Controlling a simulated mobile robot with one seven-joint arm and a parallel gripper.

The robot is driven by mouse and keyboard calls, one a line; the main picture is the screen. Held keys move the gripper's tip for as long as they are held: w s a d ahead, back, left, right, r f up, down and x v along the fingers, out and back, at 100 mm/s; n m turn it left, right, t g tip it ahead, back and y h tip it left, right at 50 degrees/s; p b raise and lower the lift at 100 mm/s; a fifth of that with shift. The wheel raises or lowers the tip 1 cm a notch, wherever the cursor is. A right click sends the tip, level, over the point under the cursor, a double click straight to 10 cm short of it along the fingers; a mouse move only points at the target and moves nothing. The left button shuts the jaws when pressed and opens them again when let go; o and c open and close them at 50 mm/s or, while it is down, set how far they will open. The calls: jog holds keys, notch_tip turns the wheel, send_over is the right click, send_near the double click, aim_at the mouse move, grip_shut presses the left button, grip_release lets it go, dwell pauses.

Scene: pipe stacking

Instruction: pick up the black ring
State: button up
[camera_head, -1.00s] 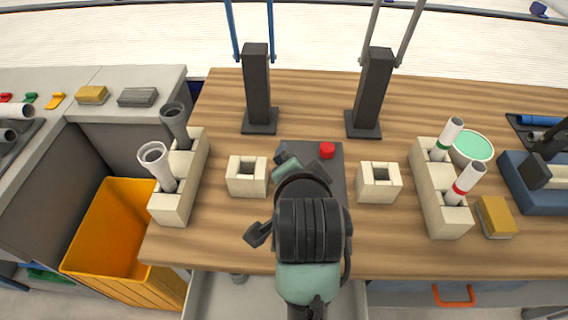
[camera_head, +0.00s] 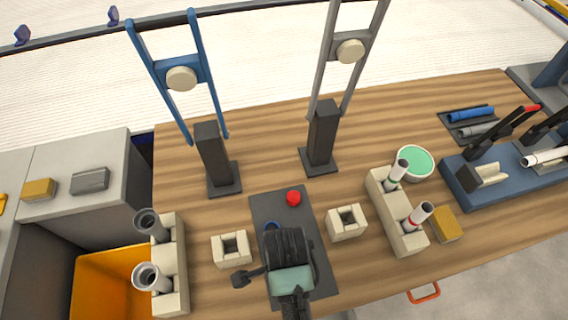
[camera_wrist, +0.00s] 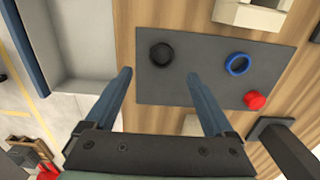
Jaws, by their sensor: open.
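The black ring (camera_wrist: 161,54) lies flat on the dark grey mat (camera_wrist: 190,25) in the wrist view, near the mat's left end. My gripper (camera_wrist: 159,74) is open and empty; its two blue-grey fingers are spread wide, and the black ring shows just beyond the fingertips, between their lines. I cannot tell the height left between them. In the head view my arm covers the black ring and my fingers, over the near part of the mat (camera_head: 266,206).
A blue ring (camera_wrist: 238,64) and a red knob (camera_wrist: 254,100) share the mat. Cream square blocks (camera_head: 231,250) (camera_head: 347,223) stand on either side. Two dark posts (camera_head: 216,160) (camera_head: 322,140) rise behind. Pipe holders stand left (camera_head: 172,265) and right (camera_head: 397,215).

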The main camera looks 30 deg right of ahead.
jog(key=shift+w+d+f, duration=0.1)
jog(key=shift+f, duration=4.1)
grip_shut()
